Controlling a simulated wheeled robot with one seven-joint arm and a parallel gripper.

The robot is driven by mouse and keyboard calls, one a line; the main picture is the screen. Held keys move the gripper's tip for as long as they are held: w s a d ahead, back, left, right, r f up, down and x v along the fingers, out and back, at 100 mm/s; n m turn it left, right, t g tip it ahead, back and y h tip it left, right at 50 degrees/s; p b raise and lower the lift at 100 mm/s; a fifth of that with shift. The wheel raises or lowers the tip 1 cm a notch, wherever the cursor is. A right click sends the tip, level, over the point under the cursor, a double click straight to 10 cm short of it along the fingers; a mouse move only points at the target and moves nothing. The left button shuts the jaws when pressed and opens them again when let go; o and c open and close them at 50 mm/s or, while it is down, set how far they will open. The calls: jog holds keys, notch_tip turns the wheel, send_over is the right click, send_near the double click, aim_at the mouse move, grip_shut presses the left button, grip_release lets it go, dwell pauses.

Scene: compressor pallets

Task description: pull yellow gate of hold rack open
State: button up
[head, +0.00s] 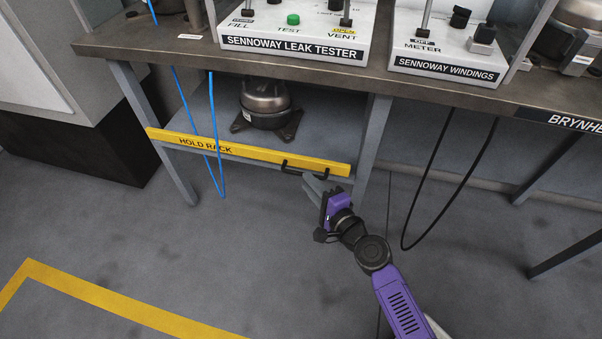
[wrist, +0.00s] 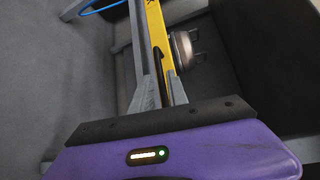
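The yellow gate (head: 240,150) is a long bar marked HOLD RACK across the front of the rack under the bench. A black bar handle (head: 305,170) sits on its right half. The gate looks closed and level. My gripper (head: 308,186) is purple with grey fingers and is just below and in front of the handle's right part. In the wrist view the two fingers (wrist: 157,78) are apart, with the black handle (wrist: 157,62) lined up between their tips. Whether they touch the handle I cannot tell. The yellow gate also shows there (wrist: 156,30).
A dark compressor (head: 265,103) stands on the shelf behind the gate. A blue hose (head: 215,150) hangs in front of the gate's left part. A black cable (head: 460,190) loops down at right. The floor in front (head: 240,250) is clear, with yellow tape.

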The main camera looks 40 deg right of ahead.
jog(key=w, duration=0.4)
jog(key=shift+w+d+f, duration=0.35)
jog(key=shift+w, duration=0.05)
grip_shut()
dwell(1.1)
